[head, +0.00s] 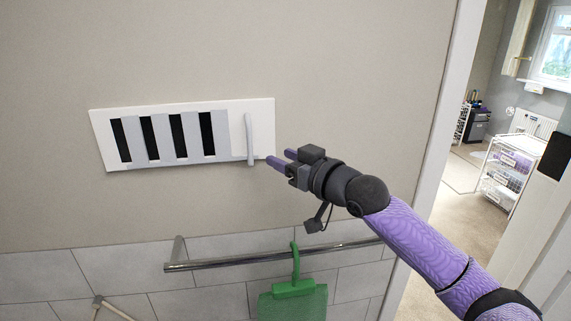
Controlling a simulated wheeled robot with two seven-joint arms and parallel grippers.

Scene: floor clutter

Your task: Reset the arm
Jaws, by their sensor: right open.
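My right gripper (279,157) is raised in front of the wall, at the end of my purple right arm (425,240) that comes in from the lower right. Its two purple fingers are apart and hold nothing. They point left toward a white wall vent (217,167) with dark slots. The vent's upright white handle (250,140) is just left of the fingertips, and a small gap seems to lie between them. My left gripper is not in view.
A metal towel rail (220,261) runs along the tiled lower wall below the arm. A green dustpan-like item (293,302) hangs from it. At right, a doorway with a white frame (432,150) opens onto a room with a white wire rack (503,170).

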